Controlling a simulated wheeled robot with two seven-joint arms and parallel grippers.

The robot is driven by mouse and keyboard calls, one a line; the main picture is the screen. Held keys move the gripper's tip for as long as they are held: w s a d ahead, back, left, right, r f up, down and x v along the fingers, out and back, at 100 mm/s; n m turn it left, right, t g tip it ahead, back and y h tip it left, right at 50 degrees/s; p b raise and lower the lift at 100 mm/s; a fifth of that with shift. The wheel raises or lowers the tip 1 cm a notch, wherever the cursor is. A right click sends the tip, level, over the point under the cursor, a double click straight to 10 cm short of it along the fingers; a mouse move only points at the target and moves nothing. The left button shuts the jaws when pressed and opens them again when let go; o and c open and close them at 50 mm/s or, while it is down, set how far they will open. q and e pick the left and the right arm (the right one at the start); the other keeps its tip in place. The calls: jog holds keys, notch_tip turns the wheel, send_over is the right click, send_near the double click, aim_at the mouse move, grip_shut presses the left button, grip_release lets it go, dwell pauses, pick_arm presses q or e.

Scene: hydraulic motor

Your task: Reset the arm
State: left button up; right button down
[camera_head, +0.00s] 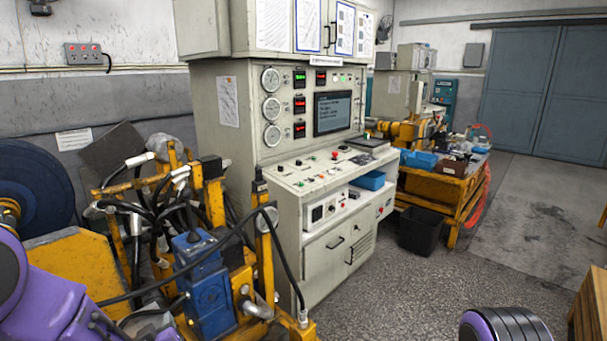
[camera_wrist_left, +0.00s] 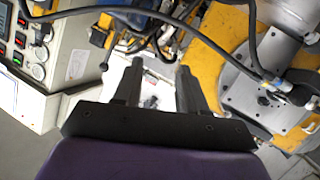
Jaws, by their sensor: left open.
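My left arm (camera_head: 45,295) comes in purple at the lower left of the head view, beside the yellow and blue hydraulic motor rig. In the left wrist view, the two dark fingers of my left gripper (camera_wrist_left: 160,66) stand apart with nothing between them. Beyond them are a pale surface, black hoses and yellow frame parts. A purple and black part of my right arm (camera_head: 505,325) shows at the bottom right of the head view. My right gripper is out of view.
The blue motor unit (camera_head: 208,285) and black hoses stand close to my left arm. A grey control cabinet (camera_head: 235,150) with gauges stands behind. A black bin (camera_head: 419,230) and yellow workbench (camera_head: 440,188) are further right. The floor (camera_head: 420,290) in front is clear.

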pick_arm(q)
jog(key=s+d+f+g+h+b, duration=0.1)
jog(key=s+f+g, duration=0.2)
jog(key=s+f, duration=0.6)
jog(key=s+d+f+g+h, duration=0.1)
jog(key=s+f+g+h, duration=0.1)
jog(key=s+f, duration=0.65)
jog(key=s+f+m+g, duration=0.1)
jog(key=s+f+g, duration=0.1)
jog(key=s+f, duration=0.3)
jog(key=s+f+m+g+b, duration=0.1)
jog(key=s+f, duration=0.4)
jog(key=s, duration=0.5)
jog(key=shift+g, duration=0.9)
jog(key=shift+a+f, duration=0.1)
